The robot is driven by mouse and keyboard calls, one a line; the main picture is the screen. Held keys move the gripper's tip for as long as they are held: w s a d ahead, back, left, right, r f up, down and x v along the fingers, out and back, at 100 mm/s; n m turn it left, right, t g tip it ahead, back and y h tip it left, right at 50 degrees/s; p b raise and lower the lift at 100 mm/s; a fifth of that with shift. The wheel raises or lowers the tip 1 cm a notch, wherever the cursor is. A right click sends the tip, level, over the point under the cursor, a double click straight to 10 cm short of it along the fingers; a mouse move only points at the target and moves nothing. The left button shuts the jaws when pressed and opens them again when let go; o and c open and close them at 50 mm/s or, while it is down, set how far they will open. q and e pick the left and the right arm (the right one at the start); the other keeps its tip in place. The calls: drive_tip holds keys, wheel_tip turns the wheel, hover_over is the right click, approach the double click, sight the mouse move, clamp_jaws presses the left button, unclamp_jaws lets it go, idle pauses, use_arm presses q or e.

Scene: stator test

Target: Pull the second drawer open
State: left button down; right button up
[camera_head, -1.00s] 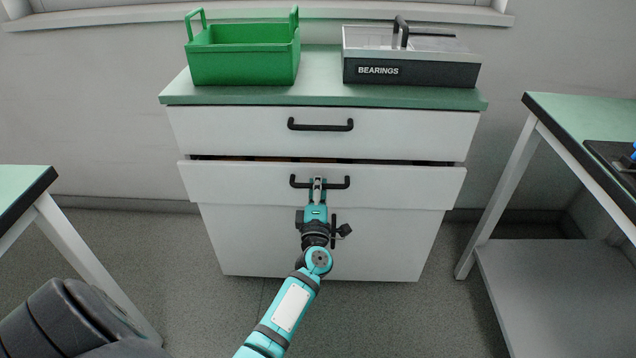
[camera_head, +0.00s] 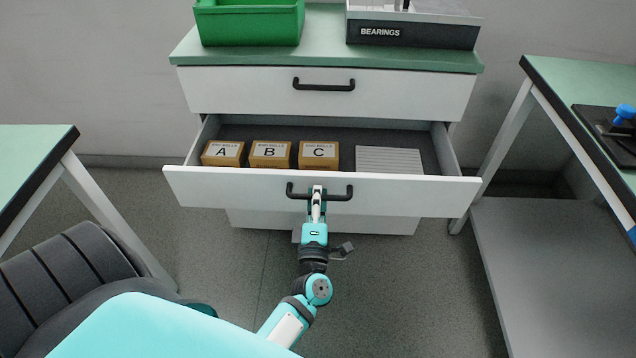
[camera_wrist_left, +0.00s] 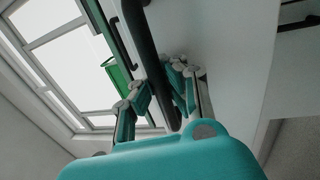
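The white second drawer (camera_head: 240,191) of the cabinet is pulled well out, with its interior showing. Its black handle (camera_head: 342,193) also shows in the left wrist view (camera_wrist_left: 140,32). My left gripper (camera_head: 317,194) is at the middle of this handle. In the left wrist view its two fingers (camera_wrist_left: 158,95) lie on either side of the bar, closed on it. My right gripper is in neither view.
Boxes A (camera_head: 222,152), B (camera_head: 270,153) and C (camera_head: 318,155) and a grey ribbed piece (camera_head: 389,160) lie in the drawer. The top drawer (camera_head: 220,90) is shut. A green tote (camera_head: 249,25) and bearings box (camera_head: 411,33) stand on top. Tables flank left (camera_head: 30,160) and right (camera_head: 560,90).

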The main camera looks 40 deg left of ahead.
use_arm(q)
drive_tip(key=shift+s+d+f, duration=0.1)
drive_tip(key=shift+d+f, duration=0.05)
drive_tip(key=c, duration=2)
unclamp_jaws()
drive_tip(key=o, duration=0.7)
drive_tip(key=v, duration=1.2)
